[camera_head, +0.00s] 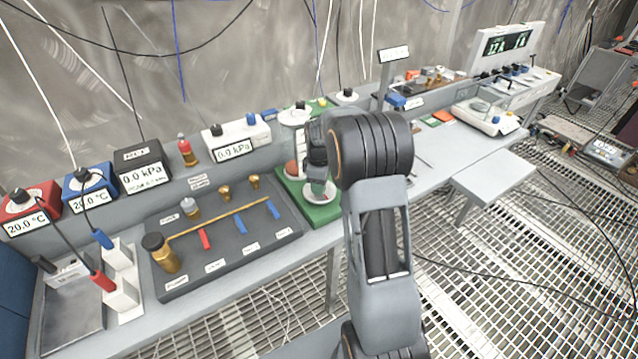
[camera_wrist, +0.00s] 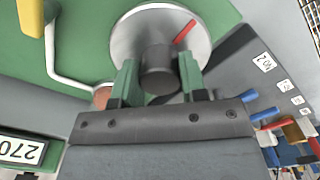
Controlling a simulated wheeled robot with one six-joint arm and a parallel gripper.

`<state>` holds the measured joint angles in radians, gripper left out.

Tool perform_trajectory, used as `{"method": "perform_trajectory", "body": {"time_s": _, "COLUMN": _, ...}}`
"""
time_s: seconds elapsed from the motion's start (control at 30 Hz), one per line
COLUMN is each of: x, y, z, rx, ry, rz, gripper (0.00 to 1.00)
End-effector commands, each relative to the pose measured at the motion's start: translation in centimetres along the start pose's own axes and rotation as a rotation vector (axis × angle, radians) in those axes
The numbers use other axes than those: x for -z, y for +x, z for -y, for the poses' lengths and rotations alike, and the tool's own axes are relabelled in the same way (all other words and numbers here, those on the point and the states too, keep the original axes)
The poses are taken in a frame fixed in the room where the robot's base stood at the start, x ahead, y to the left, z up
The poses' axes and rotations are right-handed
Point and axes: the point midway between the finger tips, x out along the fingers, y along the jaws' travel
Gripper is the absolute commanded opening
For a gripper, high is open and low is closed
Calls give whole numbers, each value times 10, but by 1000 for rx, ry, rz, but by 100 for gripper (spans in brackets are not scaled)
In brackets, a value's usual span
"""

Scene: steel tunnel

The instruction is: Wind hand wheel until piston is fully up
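The hand wheel (camera_wrist: 128,42) is a pale round disc with a red mark, on a green base (camera_head: 319,213). It fills the top middle of the wrist view, and a little of it shows under my gripper in the head view. A dark round knob (camera_wrist: 158,66) stands up from it. The green fingers of my gripper (camera_wrist: 159,82) lie one on each side of the knob and look pressed against it. A copper-coloured round part (camera_wrist: 103,96), perhaps the piston, shows left of the fingers; its height is unclear. My wrist hides much of the wheel in the head view.
A dark board (camera_head: 228,238) with brass fittings and red and blue valve handles lies left of the green base. Display boxes (camera_head: 141,169) line the back. A white scale-like device (camera_head: 486,117) stands at the right. The grated floor in front is mostly clear.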

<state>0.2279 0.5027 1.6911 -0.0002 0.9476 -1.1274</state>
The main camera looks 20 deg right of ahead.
Motion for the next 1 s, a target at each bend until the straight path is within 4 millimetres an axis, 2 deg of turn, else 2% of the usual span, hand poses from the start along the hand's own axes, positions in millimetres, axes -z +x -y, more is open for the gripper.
{"method": "perform_trajectory", "body": {"time_s": 0.03, "x": 0, "y": 0, "z": 0, "rx": 0, "ry": 0, "rz": 0, "gripper": 32}}
{"method": "perform_trajectory", "body": {"time_s": 0.2, "x": 0, "y": 0, "z": 0, "rx": 0, "ry": 0, "rz": 0, "gripper": 16}}
{"method": "perform_trajectory", "body": {"time_s": 0.57, "x": 0, "y": 0, "z": 0, "rx": 1, "ry": 76, "rz": 0, "gripper": 15}}
{"method": "perform_trajectory", "body": {"time_s": 1.0, "x": 0, "y": 0, "z": 0, "rx": 1, "ry": 456, "rz": 0, "gripper": 15}}
